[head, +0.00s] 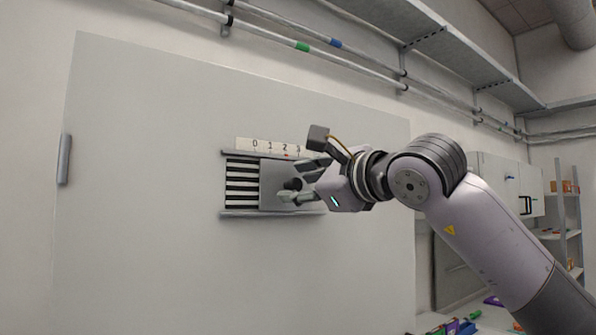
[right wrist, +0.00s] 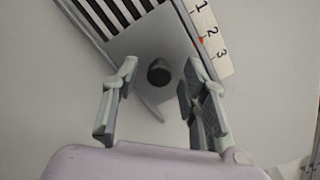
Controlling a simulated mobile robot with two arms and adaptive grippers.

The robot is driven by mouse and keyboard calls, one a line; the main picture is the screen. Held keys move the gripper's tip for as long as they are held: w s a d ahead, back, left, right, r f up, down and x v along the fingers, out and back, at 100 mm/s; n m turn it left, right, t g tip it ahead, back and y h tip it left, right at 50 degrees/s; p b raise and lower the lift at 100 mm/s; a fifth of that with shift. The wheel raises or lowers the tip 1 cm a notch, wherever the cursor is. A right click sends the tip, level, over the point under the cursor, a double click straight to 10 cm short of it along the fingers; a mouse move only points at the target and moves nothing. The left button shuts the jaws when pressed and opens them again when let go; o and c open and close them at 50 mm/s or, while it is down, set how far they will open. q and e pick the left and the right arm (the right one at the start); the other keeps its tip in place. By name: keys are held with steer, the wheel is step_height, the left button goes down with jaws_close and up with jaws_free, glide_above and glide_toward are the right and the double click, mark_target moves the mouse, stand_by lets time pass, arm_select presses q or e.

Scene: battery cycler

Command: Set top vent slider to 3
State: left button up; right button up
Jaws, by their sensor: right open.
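The vent slider is a grey plate (head: 272,187) in a rail frame on the large white panel, with black and white slats (head: 241,184) uncovered at its left. A scale (head: 262,144) above it reads 0 to 3, and a small red mark (head: 286,155) stands at about 2. In the right wrist view the dark round knob (right wrist: 159,71) sits on the plate, between the spread fingertips. My right gripper (head: 299,180) is open at the plate; contact with the knob cannot be told. It hides the plate's right part in the head view. My left gripper is not in view.
Pipes (head: 300,46) and a shelf (head: 440,50) run above. Shelves (head: 562,235) stand at the right, with colourful items (head: 455,327) low down. The panel around the vent is clear.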

steer(key=shift+w+a, duration=0.3)
steer(key=shift+w, duration=0.05)
jaws_close()
stand_by(0.4)
stand_by(0.4)
